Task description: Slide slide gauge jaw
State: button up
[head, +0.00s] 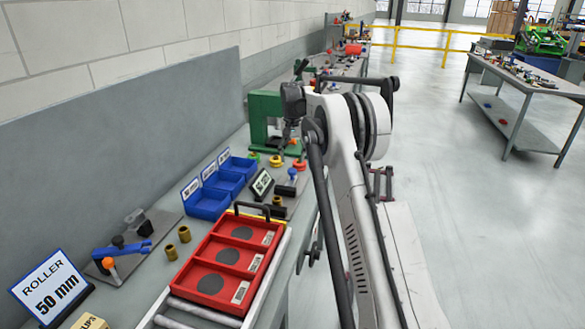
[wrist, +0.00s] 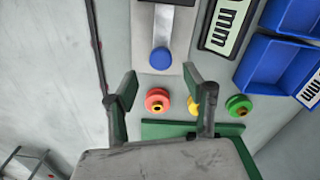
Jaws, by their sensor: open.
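My gripper (wrist: 160,76) is open and empty. Its two dark fingers stand apart, with the blue knob just beyond and roughly centred between their tips. The height gap cannot be told. In the head view, my gripper (head: 288,133) hangs over the bench in front of a green press (head: 263,118). A small blue knob (head: 292,171) shows below it.
Red (wrist: 157,101), yellow (wrist: 193,106) and green (wrist: 238,105) round pieces lie close by the fingers. Blue bins (wrist: 270,70) and a label sign (wrist: 228,25) stand to the right. In the head view, a red tray (head: 222,234) sits on rails at the front.

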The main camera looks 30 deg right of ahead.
jog(key=shift+r, duration=2.55)
jog(key=s+a+r+n+t, duration=0.1)
jog(key=s+a+r+t, duration=0.1)
jog(key=s+a+r, duration=0.75)
jog(key=s+a+r+n+t, duration=0.2)
jog(key=s+a+r, duration=0.5)
jog(key=s, duration=0.6)
jog(key=s+a+f+n+t, duration=0.1)
jog(key=s+a+f, duration=0.2)
jog(key=s, duration=0.6)
jog(key=s+a+f+t, duration=0.1)
jog(key=s+f, duration=0.3)
jog(key=s, duration=0.5)
jog(key=s+a+f+n+t, duration=0.1)
jog(key=s+a+f, duration=0.3)
jog(key=s, duration=0.5)
jog(key=shift+s+a+f+n, duration=0.2)
jog(key=shift+a+f+n, duration=0.1)
